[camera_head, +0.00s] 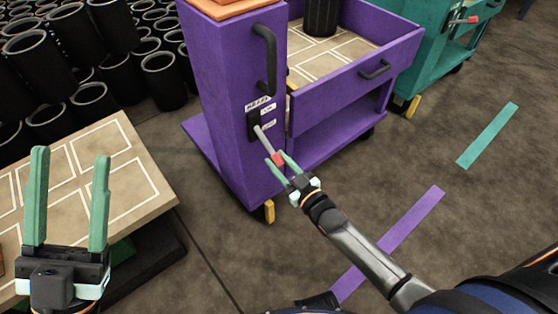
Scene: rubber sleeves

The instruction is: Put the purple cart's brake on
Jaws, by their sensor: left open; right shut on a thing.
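The purple cart (232,125) stands in the middle of the head view. Its brake lever (264,139) is a grey rod with a red tip (278,158), coming out of a black plate with white labels on the cart's end face. The lever slants downward to the right. My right gripper (278,160) is at the lever's red tip, its green fingers closed on it. My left gripper (70,185) is open and empty at the lower left, over a table, well away from the cart.
A wooden-topped table (140,165) with white outlines is at the left. Many black sleeves (85,100) stand behind it. A teal cart (418,50) is at the upper right. Purple (405,228) and teal (487,135) stripes mark the clear floor at the right.

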